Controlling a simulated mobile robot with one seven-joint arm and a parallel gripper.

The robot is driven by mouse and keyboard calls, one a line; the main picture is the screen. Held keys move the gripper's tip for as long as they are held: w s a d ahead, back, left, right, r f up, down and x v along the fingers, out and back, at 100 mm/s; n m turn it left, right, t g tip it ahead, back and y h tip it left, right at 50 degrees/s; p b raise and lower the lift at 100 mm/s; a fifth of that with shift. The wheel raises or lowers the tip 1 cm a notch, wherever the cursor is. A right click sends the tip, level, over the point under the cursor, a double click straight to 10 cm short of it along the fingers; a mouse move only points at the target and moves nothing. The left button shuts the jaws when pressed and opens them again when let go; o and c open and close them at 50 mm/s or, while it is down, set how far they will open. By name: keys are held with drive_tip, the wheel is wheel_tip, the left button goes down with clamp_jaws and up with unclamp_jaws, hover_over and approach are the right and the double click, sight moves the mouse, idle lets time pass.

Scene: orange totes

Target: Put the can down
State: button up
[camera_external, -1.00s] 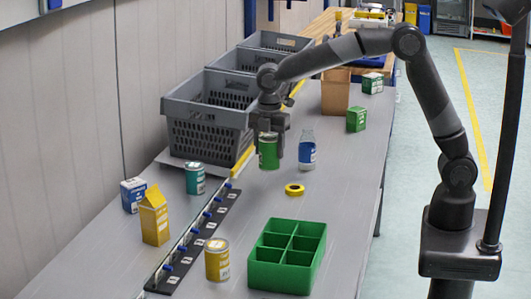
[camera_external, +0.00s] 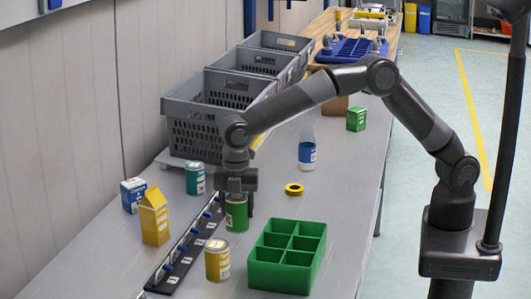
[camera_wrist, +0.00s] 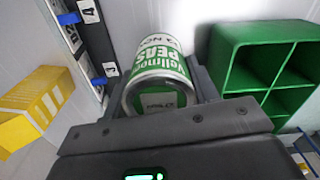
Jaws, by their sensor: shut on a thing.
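A green can (camera_external: 236,215) with a white label band is between the fingers of my gripper (camera_external: 238,196). In the wrist view the can (camera_wrist: 160,70) shows the word PEAS, and my gripper (camera_wrist: 160,88) is shut around its sides. In the external view the can is upright, beside the black numbered strip and behind the yellow can. I cannot tell whether its base touches the table.
A green divided box (camera_external: 253,272) stands to the right. A yellow can (camera_external: 217,262) stands in front, and a teal can (camera_external: 195,180) and yellow carton (camera_external: 154,218) to the left. A numbered strip (camera_external: 185,250) runs alongside. Yellow tape (camera_external: 293,189) lies behind the box.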

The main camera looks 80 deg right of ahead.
sight(236, 224)
drive_tip(key=shift+a+f, duration=0.35)
drive_tip(key=shift+a, duration=0.2)
drive_tip(key=shift+f, duration=1.95)
drive_tip(key=shift+f, duration=0.15)
drive_tip(key=o, duration=1.2)
wheel_tip(236, 224, up, 12)
drive_tip(key=shift+r, duration=0.15)
drive_tip(key=shift+d, duration=0.1)
